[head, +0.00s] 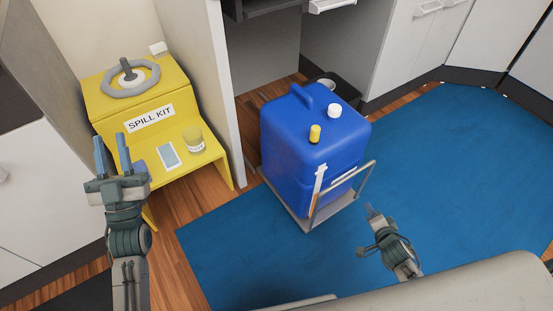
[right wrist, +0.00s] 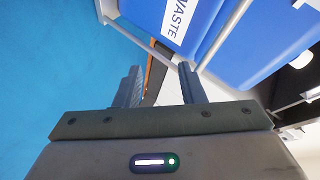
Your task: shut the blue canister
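The blue canister (head: 305,145) stands upright on a small metal-framed carrier (head: 297,222) in the head view. On its top are a white cap (head: 334,111), a yellow cap-like piece (head: 315,133) and a moulded handle (head: 302,95). I cannot tell whether either opening is sealed. In the right wrist view the canister (right wrist: 200,18) fills the top, with a white label reading "WASTE". My left gripper (head: 112,155) is open and empty, left of the canister, in front of the yellow stand. My right gripper (head: 368,230) is open and empty, low at the canister's right front; its fingers (right wrist: 158,85) are apart.
The carrier's rail (head: 345,190) rises before the canister. A partition (head: 218,80) stands between. The blue mat (head: 450,170) is clear at right.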

